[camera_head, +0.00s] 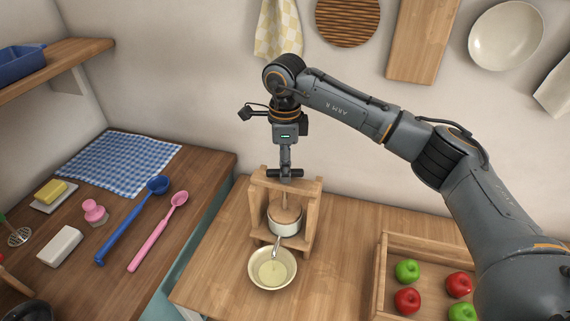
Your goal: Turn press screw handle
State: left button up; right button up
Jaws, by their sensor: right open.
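A small wooden press (312,205) stands on the light wooden counter. It has a wooden frame and a pale pot (285,227) with a round wooden lid or plate inside. A dark crossbar (271,173), which looks like the screw handle, lies level above the frame's top beam. My right gripper (286,170) points straight down at the middle of this crossbar, with its jaws open. Its fingertips are at the bar; whether they touch it I cannot tell. A cream bowl (253,281) with pale liquid stands below the pot's spout (276,245). My left gripper is out of view.
A wooden crate (381,275) with red and green apples stands at the right. On the darker left counter lie a blue ladle (125,228), a pink ladle (157,232) and a checked cloth (120,160). Boards hang on the wall behind my arm.

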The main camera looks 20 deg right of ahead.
jog(key=shift+r+p, duration=0.35)
jog(key=shift+r, duration=0.5)
jog(key=shift+r+p, duration=1.45)
jog(key=shift+r, duration=1.55)
